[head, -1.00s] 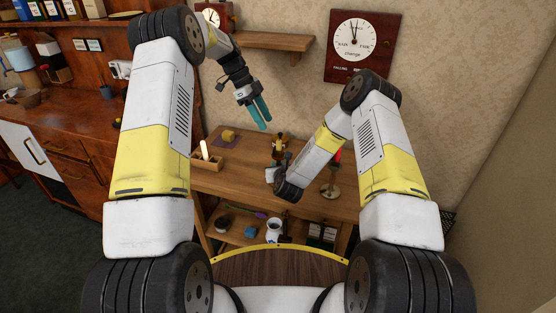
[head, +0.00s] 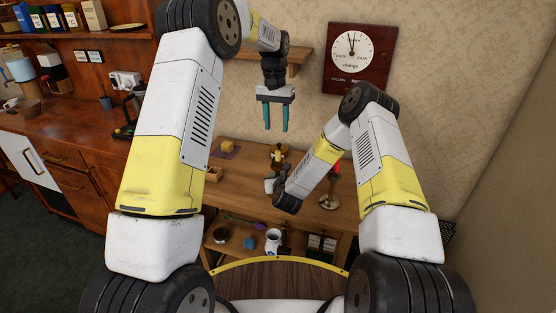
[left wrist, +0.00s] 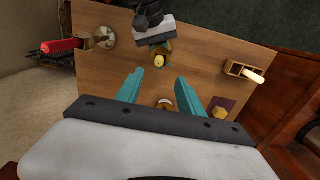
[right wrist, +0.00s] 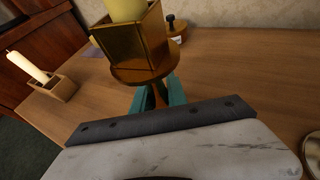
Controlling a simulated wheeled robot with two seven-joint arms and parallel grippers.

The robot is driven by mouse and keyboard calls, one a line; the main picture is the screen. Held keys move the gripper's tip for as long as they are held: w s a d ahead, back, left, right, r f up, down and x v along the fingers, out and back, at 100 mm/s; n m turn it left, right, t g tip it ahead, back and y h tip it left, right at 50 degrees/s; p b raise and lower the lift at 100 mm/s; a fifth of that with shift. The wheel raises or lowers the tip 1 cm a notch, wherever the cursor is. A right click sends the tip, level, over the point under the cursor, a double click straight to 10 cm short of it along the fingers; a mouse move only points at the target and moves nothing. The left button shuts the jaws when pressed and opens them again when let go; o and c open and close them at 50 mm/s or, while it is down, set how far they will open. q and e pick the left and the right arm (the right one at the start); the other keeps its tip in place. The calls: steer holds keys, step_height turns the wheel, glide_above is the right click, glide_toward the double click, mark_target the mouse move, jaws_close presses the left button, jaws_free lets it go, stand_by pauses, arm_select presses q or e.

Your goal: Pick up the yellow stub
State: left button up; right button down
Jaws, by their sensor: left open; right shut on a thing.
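The yellow stub (right wrist: 126,10) stands in a square brass cup (right wrist: 130,38) on a stemmed holder. My right gripper (right wrist: 158,98) is shut on the holder's stem below the cup. From above, in the left wrist view, the stub (left wrist: 159,61) shows as a small pale yellow top. In the head view the holder (head: 277,156) is small, and the right arm partly hides the right gripper. My left gripper (head: 277,129) is open and empty, fingers pointing down, above the table on the wall side of the holder. The stub lies beyond its fingertips in the left wrist view.
A red candle (left wrist: 62,45) stands on a candlestick at one side of the wooden table (left wrist: 205,60). A wooden box (left wrist: 234,68) holds a white candle. A yellow-brown block (head: 228,146) lies on a purple mat.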

mark_target(278, 151)
arm_select(q)
steer(key=shift+n, duration=0.6)
steer(key=f, duration=1.1)
steer(key=shift+d+f, duration=0.25)
steer(key=shift+f, duration=0.1)
jaws_close()
